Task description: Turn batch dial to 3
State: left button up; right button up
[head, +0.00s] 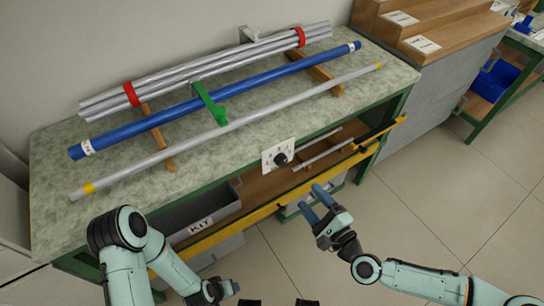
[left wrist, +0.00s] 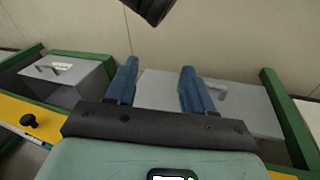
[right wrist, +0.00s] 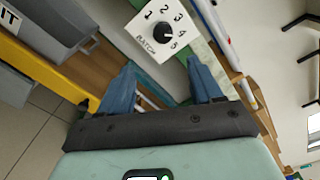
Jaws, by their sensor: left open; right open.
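The batch dial (head: 280,158) is a black knob on a white plate on the front of the workbench. In the right wrist view the plate (right wrist: 141,29) reads BATCH, with 1 to 5 around the knob (right wrist: 164,32). The knob's setting is too small to read surely. My right gripper (head: 310,201) is open and empty, below and right of the dial in the head view, apart from it. In its wrist view the open fingers (right wrist: 162,65) point toward the dial.
On the bench top (head: 62,146) lie a blue rod (head: 250,91), a grey rod with yellow ends (head: 265,114) and a red-banded bundle (head: 215,65), beside a green clamp (head: 208,100). A yellow rail (head: 232,229), a KIT bin (head: 190,215) and loose rods (head: 322,155) are below. Floor is clear at right.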

aim_at(283, 163)
pick_arm(q)
jog(key=shift+g, duration=0.4)
jog(key=f+b, duration=0.1)
jog(key=s+a+f+b, duration=0.1)
jog(key=f, duration=0.1)
jog(key=s+f+b, duration=0.1)
jog(key=f, duration=0.1)
jog(key=shift+s+a, duration=0.15)
jog(key=shift+a, duration=0.15)
pick_arm(e)
jog(key=x, duration=1.3)
jog(key=shift+w+r, duration=0.1)
jog(key=shift+r, duration=0.3)
jog(key=c, duration=1.1)
